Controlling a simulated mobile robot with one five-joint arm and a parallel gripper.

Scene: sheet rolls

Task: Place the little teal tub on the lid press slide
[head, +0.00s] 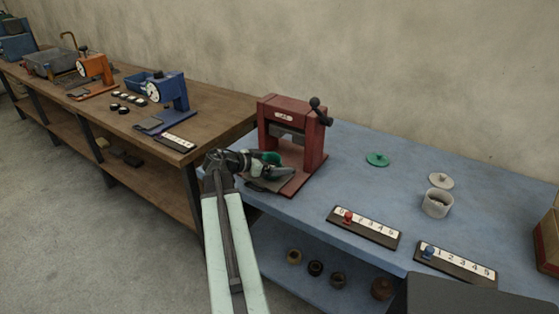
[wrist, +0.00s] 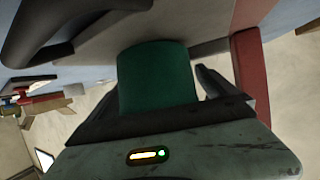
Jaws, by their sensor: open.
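The red lid press (head: 292,125) stands at the left end of the blue bench, with a dark lever on its right. Its slide (head: 272,186) sticks out at the front, partly hidden by my arm. My gripper (head: 272,170) is over the slide at the press front, with its jaws open. The little teal tub (head: 271,158) is at the jaws in the head view. In the wrist view the tub (wrist: 157,78) fills the space ahead of the palm. I cannot tell whether its base rests on the slide. A teal lid (head: 377,159) lies on the bench.
A pale tub (head: 437,203) and a pale lid (head: 441,181) are at the right. Two numbered strips, one with a red peg (head: 348,217) and one with a blue peg (head: 429,252), lie along the front edge. A wooden bench (head: 225,108) adjoins on the left.

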